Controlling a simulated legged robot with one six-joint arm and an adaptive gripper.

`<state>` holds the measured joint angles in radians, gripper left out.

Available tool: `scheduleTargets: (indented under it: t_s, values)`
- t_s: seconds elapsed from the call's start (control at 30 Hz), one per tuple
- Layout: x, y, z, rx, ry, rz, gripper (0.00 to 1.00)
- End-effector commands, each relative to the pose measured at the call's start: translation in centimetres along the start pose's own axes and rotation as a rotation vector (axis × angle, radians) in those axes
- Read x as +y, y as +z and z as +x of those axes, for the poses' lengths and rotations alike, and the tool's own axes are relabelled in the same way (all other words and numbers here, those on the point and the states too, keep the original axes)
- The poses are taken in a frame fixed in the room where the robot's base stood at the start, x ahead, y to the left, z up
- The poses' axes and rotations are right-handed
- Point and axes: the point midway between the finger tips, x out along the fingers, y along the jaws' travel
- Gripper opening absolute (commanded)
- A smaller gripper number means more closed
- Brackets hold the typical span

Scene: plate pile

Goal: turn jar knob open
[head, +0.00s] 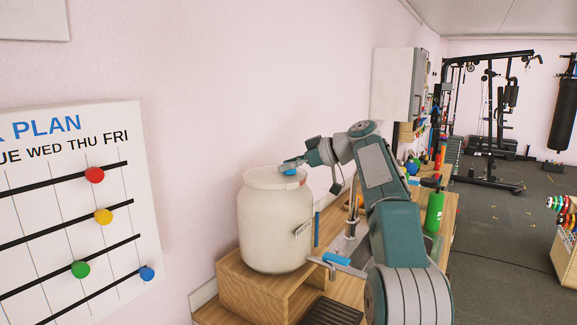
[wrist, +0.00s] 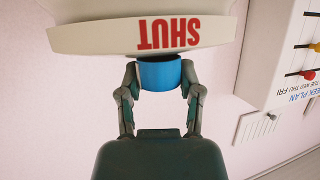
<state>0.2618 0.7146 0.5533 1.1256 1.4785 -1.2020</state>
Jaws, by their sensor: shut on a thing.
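A large cream jar (head: 275,225) stands upright on a wooden box against the wall. Its pale lid (head: 262,178) carries a blue knob (head: 290,172). In the wrist view the blue knob (wrist: 160,74) sits between the two fingers of my gripper (wrist: 160,85), which is shut on it. The red word SHUT shows upside down on the pale surface (wrist: 120,38) just beyond the knob. In the head view my gripper (head: 293,163) reaches the knob from the right and hides part of it.
A wooden box (head: 245,290) bears the jar on the bench. A tap with a blue handle (head: 336,259) and a green bottle (head: 434,212) stand to the right. A week plan board (head: 75,235) hangs at the left. Gym equipment fills the far right.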

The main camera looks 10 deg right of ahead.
Motion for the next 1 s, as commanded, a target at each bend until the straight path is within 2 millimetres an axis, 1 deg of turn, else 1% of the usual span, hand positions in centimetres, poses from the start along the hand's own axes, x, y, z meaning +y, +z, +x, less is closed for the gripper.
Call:
scheduleTargets:
  t_s: [0.03, 0.4, 1.0]
  values:
    - [0.26, 0.64, 0.24, -0.009, -0.012, 0.005, 0.0]
    - [0.25, 0.61, 0.24, -0.008, -0.054, -0.011, 0.0]
    - [0.23, 0.6, 0.22, -0.008, -0.065, -0.015, 0.0]
